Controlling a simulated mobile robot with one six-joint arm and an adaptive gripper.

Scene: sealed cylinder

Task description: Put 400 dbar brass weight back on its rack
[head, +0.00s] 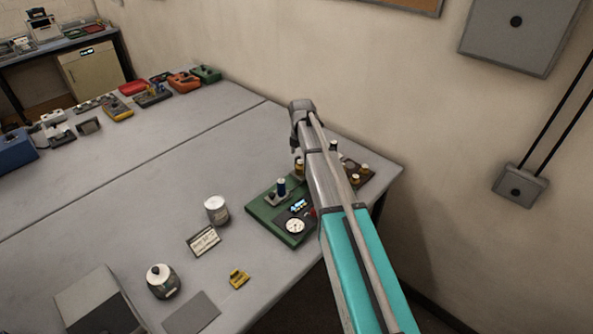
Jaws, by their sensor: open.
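Several small brass weights (364,169) stand on a dark brown rack (367,186) at the right end of the table, partly hidden behind my arm. A brass-coloured piece (298,170) shows just left of my arm, above the back of the green base. Labels are too small to read, so I cannot tell which is the 400 dbar weight. My gripper (296,149) points down above that piece, left of the rack. My arm partly hides it. It is open, and I see nothing held in it.
The green base (262,214) carries a dial gauge (294,226), a small display and a blue-topped cylinder (281,187). The wall is close behind; the table's middle is clear.

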